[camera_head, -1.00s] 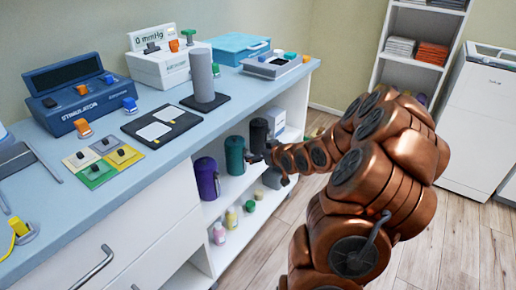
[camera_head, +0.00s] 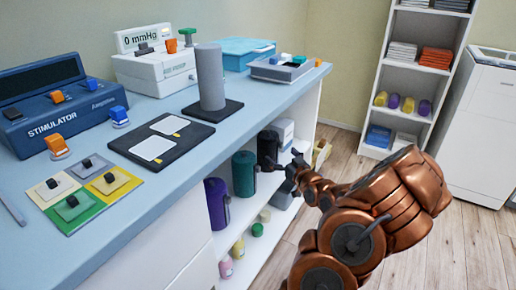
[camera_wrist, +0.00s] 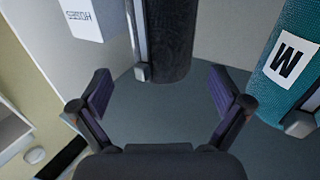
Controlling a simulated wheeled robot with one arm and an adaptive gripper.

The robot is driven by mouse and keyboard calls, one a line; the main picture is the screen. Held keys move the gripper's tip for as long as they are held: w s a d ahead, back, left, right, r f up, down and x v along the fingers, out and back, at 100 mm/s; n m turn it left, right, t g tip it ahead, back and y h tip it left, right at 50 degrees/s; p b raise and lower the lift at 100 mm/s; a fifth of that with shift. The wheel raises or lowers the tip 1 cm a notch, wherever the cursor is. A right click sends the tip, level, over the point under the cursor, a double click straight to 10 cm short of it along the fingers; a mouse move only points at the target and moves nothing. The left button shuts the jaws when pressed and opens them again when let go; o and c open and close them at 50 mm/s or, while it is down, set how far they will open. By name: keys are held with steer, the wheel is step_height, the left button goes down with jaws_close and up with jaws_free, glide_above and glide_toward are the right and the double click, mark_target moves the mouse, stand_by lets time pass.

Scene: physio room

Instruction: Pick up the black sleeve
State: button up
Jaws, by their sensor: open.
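The black sleeve (camera_head: 267,149) is a dark upright cylinder on the open shelf under the blue counter, to the right of a teal sleeve (camera_head: 243,174). My gripper (camera_head: 293,169) is open and empty in front of the shelf, just right of the black sleeve in the head view. In the wrist view my gripper (camera_wrist: 161,88) has its two fingers spread apart. The black sleeve (camera_wrist: 172,42) stands ahead between and beyond the fingertips, with a light grey strip along its left side. Its top end is cut off there. I see no contact.
The teal sleeve with a white W label (camera_wrist: 288,62) stands close on the right in the wrist view. A white box (camera_wrist: 82,18) is at upper left. A purple sleeve (camera_head: 217,203) and small bottles share the shelf unit. The counter (camera_head: 150,212) overhangs the shelf.

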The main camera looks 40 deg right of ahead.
mark_target(274, 150)
steer(key=shift+w+d, duration=0.1)
steer(key=shift+w, duration=0.85)
steer(key=shift+w+b, duration=0.4)
steer(key=shift+w, duration=0.5)
steer(key=shift+b+x, duration=0.7)
steer(key=shift+x, duration=1.5)
steer(key=shift+d, duration=0.1)
steer(key=shift+c, duration=0.4)
steer(key=c, duration=1.1)
steer(key=shift+r, duration=0.1)
